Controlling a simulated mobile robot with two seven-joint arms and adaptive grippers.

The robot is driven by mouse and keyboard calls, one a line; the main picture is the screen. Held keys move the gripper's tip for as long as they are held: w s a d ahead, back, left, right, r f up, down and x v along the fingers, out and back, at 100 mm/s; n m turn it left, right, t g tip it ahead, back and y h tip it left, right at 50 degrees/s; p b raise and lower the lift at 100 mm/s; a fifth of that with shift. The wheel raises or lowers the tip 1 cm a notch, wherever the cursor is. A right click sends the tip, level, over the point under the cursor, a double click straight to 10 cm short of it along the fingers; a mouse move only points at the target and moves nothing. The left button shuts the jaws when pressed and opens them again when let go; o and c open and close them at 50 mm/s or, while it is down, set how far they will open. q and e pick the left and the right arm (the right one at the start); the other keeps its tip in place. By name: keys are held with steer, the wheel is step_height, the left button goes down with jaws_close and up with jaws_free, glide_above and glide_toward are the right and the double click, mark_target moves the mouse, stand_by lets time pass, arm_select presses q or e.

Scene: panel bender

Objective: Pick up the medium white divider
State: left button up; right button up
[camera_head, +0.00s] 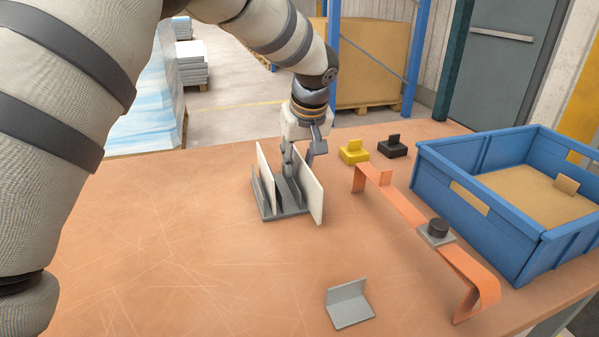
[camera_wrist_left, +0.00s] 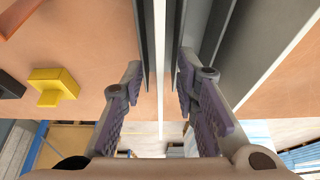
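A grey rack (camera_head: 291,212) with upright plates stands on the table in the head view. A white divider (camera_head: 314,197) stands upright at its right side, and another white divider (camera_head: 264,170) stands further left. My left gripper (camera_head: 303,152) points down at the rack, one finger on each side of the right-hand white divider. In the left wrist view this divider (camera_wrist_left: 160,45) shows edge-on between the open fingers (camera_wrist_left: 161,65), with dark grey plates close beside it. The other white divider (camera_wrist_left: 283,55) is at right. I cannot tell which is the medium one. My right gripper is not in view.
An orange bent strip (camera_head: 405,212) with a dark knob (camera_head: 438,228) lies right of the rack. A blue crate (camera_head: 480,205) stands at right. Yellow (camera_head: 354,152) and black (camera_head: 392,147) blocks sit behind. A grey bracket (camera_head: 348,306) lies in front. The left front table is clear.

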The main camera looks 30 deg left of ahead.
arm_select(q)
steer(key=shift+r, duration=0.1)
jaws_close()
